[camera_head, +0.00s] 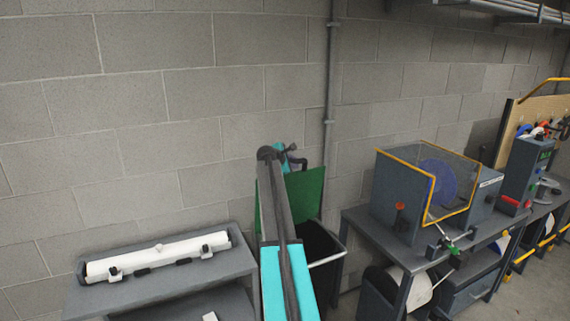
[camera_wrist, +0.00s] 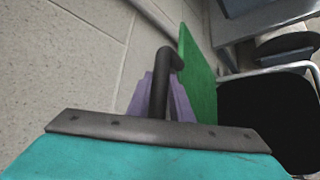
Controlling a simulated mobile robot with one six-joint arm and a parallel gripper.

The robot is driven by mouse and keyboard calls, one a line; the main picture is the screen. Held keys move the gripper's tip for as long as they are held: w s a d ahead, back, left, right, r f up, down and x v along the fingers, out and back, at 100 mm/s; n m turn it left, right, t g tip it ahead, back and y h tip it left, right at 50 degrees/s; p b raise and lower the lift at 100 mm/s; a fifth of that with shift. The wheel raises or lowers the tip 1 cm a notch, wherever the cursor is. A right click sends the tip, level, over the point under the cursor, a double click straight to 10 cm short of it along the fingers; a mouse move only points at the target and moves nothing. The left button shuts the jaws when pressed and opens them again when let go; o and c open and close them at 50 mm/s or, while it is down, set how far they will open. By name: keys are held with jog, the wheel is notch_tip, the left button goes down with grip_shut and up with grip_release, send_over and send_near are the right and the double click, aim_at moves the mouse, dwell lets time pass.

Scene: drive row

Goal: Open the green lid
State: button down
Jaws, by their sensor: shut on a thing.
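The green lid (camera_head: 307,196) stands steeply raised against the wall side of a dark bin (camera_head: 318,243), and the bin's mouth is open. In the wrist view the lid (camera_wrist: 198,75) shows as a green panel right of centre, with the black bin opening (camera_wrist: 265,115) beside it. A dark bent handle (camera_wrist: 175,60) sits at the lid's edge. My gripper (camera_wrist: 163,98) has its pale purple fingers shut around the handle. In the head view my gripper (camera_head: 288,156) is at the lid's top, partly hidden by my arm.
A grey bench (camera_head: 215,268) with a white roll (camera_head: 160,256) stands left of the bin. A workbench (camera_head: 385,232) with a guarded machine (camera_head: 425,190) stands close on the right. A block wall (camera_head: 150,120) with a vertical pipe (camera_head: 331,90) is right behind.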

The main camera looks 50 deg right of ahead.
jog(key=shift+s+d, duration=0.2)
jog(key=shift+d, duration=0.05)
jog(key=c, duration=1.6)
grip_release()
jog(key=shift+d+f, duration=0.1)
jog(key=shift+w+a, duration=0.25)
jog(key=shift+a, duration=0.1)
jog(key=b+v, duration=0.5)
jog(key=v, duration=0.8)
jog(key=shift+a+r, duration=0.25)
jog(key=shift+a, duration=0.05)
jog(key=shift+s+f, duration=0.1)
